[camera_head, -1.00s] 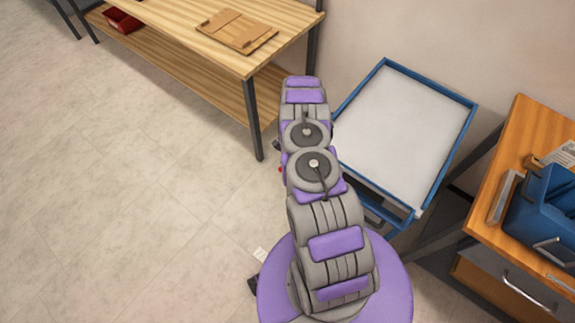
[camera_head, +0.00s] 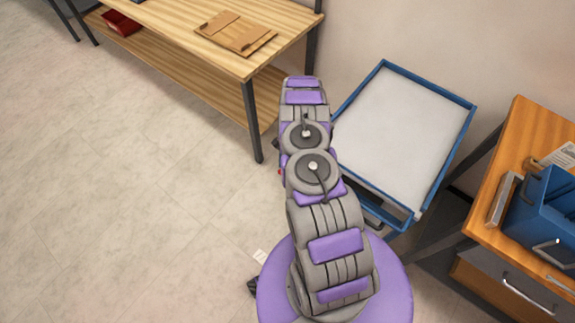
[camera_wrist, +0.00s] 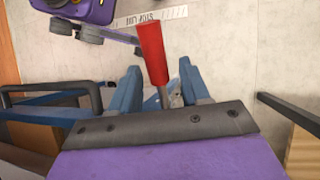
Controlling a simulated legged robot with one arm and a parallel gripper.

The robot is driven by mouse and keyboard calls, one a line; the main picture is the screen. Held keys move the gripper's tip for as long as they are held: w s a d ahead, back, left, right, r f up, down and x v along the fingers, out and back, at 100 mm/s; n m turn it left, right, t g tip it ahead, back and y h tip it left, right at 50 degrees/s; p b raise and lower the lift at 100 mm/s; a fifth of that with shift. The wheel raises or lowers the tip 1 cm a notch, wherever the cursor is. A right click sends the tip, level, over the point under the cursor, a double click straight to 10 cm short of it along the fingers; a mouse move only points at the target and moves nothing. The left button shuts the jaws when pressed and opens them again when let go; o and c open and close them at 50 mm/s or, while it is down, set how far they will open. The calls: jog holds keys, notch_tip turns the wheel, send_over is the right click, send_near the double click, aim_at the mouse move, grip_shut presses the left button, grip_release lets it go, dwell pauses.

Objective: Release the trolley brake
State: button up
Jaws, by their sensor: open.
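The trolley (camera_head: 470,118) has a blue rim and a pale grey top, right of my arm in the head view. A red lever grip (camera_wrist: 152,52), probably the brake handle, stands slightly tilted in the wrist view. My gripper (camera_wrist: 160,84) is open, with one blue finger on each side of the lever's lower part. Gaps show on both sides, and I cannot tell whether either finger touches it. In the head view a small red spot shows at my arm's left edge; my arm hides the gripper there.
A wooden desk (camera_head: 520,130) with a blue box (camera_head: 545,212) stands at the right. The floor at left is clear. A marked strip (camera_wrist: 150,18) lies on the floor.

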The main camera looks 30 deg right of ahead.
jog(key=p+v, duration=0.3)
jog(key=v, duration=1.3)
jog(key=shift+d, duration=0.2)
jog(key=shift+w+r, duration=0.1)
